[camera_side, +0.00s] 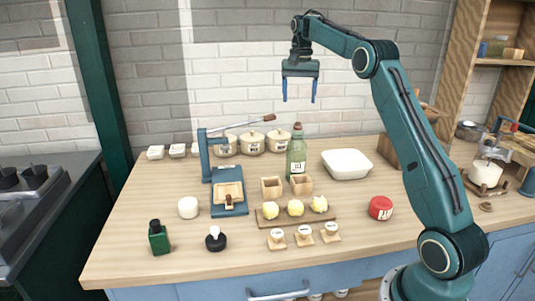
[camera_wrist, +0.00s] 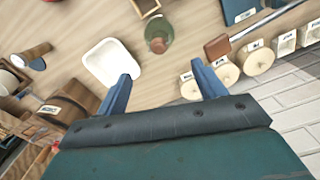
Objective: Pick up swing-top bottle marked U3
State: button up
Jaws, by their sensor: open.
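A green glass swing-top bottle (camera_side: 297,153) stands upright on the wooden counter, just behind two small wooden boxes. It has a pale label, but the marking is too small to read. In the wrist view the bottle (camera_wrist: 159,33) is seen from above, beyond my fingertips and between the white dish and the lidded jars. My gripper (camera_side: 299,99) is high above the counter, above and behind the bottle, pointing down. Its blue fingers are apart with nothing between them; they also show in the wrist view (camera_wrist: 160,72).
A white dish (camera_side: 347,163) stands right of the bottle. Several lidded jars (camera_side: 252,143) stand behind it to the left. Wooden boxes (camera_side: 272,187) are close in front. A blue press (camera_side: 226,190) stands left, and a red tin (camera_side: 381,208) lies front right.

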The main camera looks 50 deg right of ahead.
aim_at(298, 132)
jog(key=shift+f, duration=3.85)
jog(key=shift+s+a+f, duration=0.1)
jog(key=shift+f, duration=1.2)
jog(key=shift+s+a+f, duration=0.1)
jog(key=shift+f, duration=1.2)
grip_shut()
